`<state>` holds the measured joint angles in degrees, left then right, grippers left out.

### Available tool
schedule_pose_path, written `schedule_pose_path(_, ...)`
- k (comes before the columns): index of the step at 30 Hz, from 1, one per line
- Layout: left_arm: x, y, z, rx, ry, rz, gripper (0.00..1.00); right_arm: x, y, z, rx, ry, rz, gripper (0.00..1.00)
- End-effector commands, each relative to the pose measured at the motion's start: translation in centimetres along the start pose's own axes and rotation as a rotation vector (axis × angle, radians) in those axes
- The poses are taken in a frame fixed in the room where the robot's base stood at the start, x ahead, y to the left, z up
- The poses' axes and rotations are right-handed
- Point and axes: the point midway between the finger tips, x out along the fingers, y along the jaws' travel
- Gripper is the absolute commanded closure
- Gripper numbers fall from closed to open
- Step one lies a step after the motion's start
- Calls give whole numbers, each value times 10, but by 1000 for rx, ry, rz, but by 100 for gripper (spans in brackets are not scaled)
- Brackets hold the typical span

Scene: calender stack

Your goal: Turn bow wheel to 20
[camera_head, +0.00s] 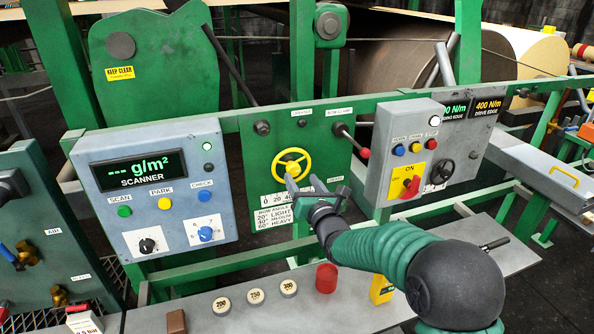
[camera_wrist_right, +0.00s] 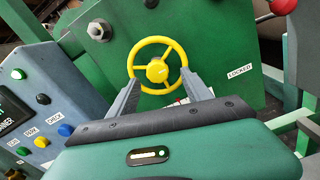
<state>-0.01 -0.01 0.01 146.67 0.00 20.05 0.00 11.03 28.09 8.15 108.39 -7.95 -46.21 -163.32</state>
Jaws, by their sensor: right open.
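The yellow bow wheel (camera_head: 292,154) is mounted on the green panel (camera_head: 262,148). Below it is a scale (camera_head: 272,201) where 0, 20 and 40 can be read; the rest is hidden behind my gripper. My right gripper (camera_head: 291,184) is in front of the wheel's lower part. In the right wrist view the wheel (camera_wrist_right: 157,42) shows whole, with the open fingers of my right gripper (camera_wrist_right: 160,77) on either side of its lower rim. Whether they touch the rim I cannot tell. My left gripper is not in view.
A bow angle card (camera_head: 272,217) lists 20° light, 40° medium, 60° heavy. A red-knobbed lever (camera_head: 364,153) sticks out right of the wheel. The scanner box (camera_head: 150,185) is left, a grey control box (camera_head: 405,150) right. Weight discs (camera_head: 255,297) lie on the shelf below.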

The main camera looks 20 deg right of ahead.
Motion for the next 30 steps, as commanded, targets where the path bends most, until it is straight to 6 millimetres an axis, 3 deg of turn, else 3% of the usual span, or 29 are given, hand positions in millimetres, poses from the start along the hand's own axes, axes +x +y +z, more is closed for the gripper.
schedule_pose_path(3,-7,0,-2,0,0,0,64,24,0,1,1,1,0,42)
schedule_pose_path(6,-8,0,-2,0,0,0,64,35,1,0,1,1,1,42)
schedule_pose_path(16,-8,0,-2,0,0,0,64,40,0,0,0,1,1,44)
schedule_pose_path(27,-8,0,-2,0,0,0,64,40,0,-1,0,1,0,92)
schedule_pose_path(30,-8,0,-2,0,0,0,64,40,0,-1,0,1,0,100)
